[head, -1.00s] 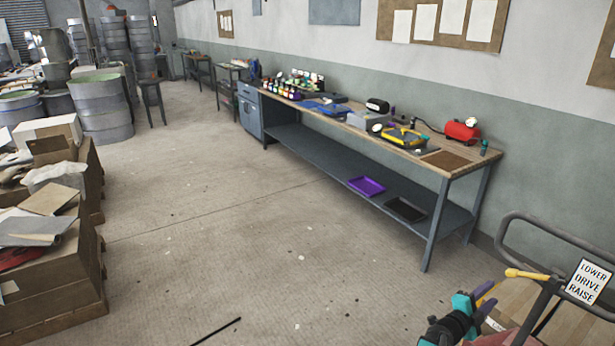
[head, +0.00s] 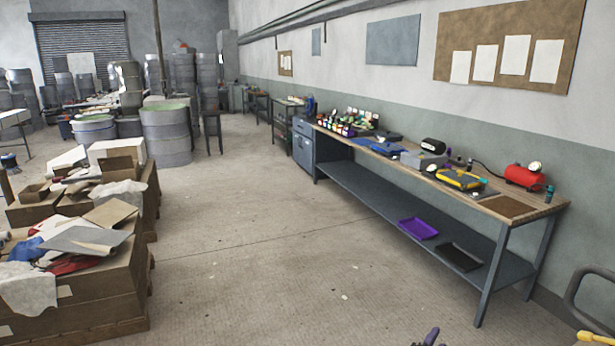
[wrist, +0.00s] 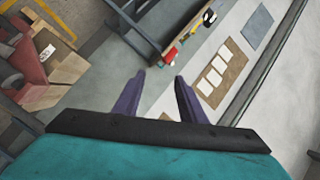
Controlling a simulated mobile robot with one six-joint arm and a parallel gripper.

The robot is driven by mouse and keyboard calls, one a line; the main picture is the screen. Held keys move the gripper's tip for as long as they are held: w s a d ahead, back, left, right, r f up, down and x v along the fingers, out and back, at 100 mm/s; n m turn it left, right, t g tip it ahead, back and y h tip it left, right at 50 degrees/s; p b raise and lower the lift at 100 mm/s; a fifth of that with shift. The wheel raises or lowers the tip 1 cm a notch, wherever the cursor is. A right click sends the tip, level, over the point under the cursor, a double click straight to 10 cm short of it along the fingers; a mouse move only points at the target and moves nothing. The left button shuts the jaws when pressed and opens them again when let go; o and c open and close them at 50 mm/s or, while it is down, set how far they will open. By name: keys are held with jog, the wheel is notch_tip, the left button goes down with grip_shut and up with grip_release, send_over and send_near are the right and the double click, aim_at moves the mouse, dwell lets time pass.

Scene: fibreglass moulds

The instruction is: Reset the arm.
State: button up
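My gripper (wrist: 158,95) shows in the wrist view as two purple fingers standing apart with nothing between them. It is open and empty. In the head view only a small dark purple tip (head: 431,337) shows at the bottom edge; the rest of the arm is out of frame. In the wrist view the fingers point out over the room, with the workbench and wall beyond them, and touch nothing.
A long workbench (head: 508,228) with tools on top runs along the right wall. A purple tray (head: 418,228) and a black tray lie on its lower shelf. Loaded pallets (head: 90,300) stand at the left. The floor (head: 270,230) between is clear.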

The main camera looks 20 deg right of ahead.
jog(key=w+a+f+n+t+y+b, duration=0.1)
jog(key=w+a+f+n+y, duration=0.4)
jog(key=a, duration=0.5)
jog(key=w+a+f+n+t+y+b, duration=0.1)
jog(key=w+a+f+n+t+y, duration=0.1)
jog(key=w+a+f, duration=0.6)
jog(key=s+a+f+n+g+y, duration=0.1)
jog(key=s+a+f+n+y, duration=0.1)
jog(key=a+f, duration=0.35)
jog(key=s+a+f+n+g+y+b, duration=0.1)
jog(key=s+a+f+n+g+y, duration=0.15)
jog(key=a, duration=0.65)
jog(key=s+a+f+n+y, duration=0.25)
jog(key=a+f, duration=0.25)
jog(key=a, duration=0.3)
jog(key=s+a+f+n+g+y+b, duration=0.1)
jog(key=s+a+f+n+g, duration=0.55)
jog(key=s, duration=0.55)
jog(key=s+d+r+n+g+h, duration=0.1)
jog(key=s+g, duration=0.6)
jog(key=s, duration=1)
jog(key=shift+s+n+g, duration=0.3)
jog(key=shift+s+n, duration=0.05)
jog(key=shift+n, duration=0.4)
